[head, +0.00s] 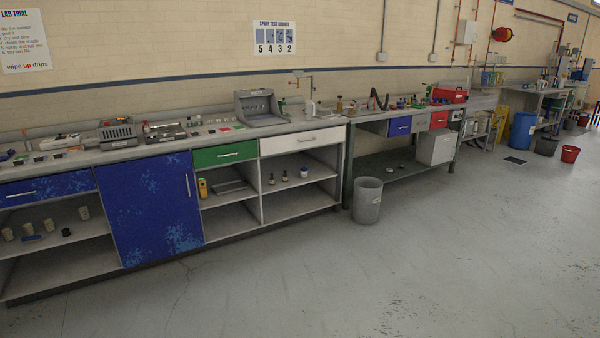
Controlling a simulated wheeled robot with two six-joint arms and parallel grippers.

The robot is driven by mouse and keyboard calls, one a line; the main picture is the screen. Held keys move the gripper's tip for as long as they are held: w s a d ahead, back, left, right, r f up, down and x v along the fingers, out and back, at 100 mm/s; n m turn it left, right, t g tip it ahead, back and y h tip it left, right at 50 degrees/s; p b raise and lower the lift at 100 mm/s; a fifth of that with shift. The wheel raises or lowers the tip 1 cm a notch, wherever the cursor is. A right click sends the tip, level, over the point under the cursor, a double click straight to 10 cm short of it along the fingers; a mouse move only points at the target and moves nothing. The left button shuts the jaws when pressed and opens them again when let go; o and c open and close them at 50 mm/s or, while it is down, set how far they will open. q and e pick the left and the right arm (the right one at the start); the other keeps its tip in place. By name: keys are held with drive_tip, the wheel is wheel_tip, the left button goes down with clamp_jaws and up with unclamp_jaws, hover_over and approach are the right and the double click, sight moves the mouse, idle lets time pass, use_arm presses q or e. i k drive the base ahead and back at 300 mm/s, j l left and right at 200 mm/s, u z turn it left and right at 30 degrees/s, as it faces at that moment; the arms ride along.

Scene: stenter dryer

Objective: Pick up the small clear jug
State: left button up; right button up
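I cannot make out a small clear jug for certain; the small items on the long grey bench top (222,138) are too small at this distance. A white bottle (310,108) stands on the bench near the wall, right of a grey open-fronted box (259,107). Several small bottles and tools stand further right on the green-framed workbench (350,150). Neither of my grippers is in view.
A blue cupboard door (150,208), a green drawer (224,154) and open shelves line the bench front. A grey bin (367,200) stands on the floor by the workbench. A blue barrel (523,130) and red bucket (570,154) are further right. The foreground floor (400,270) is clear.

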sight(310, 107)
drive_tip(key=i, duration=2.25)
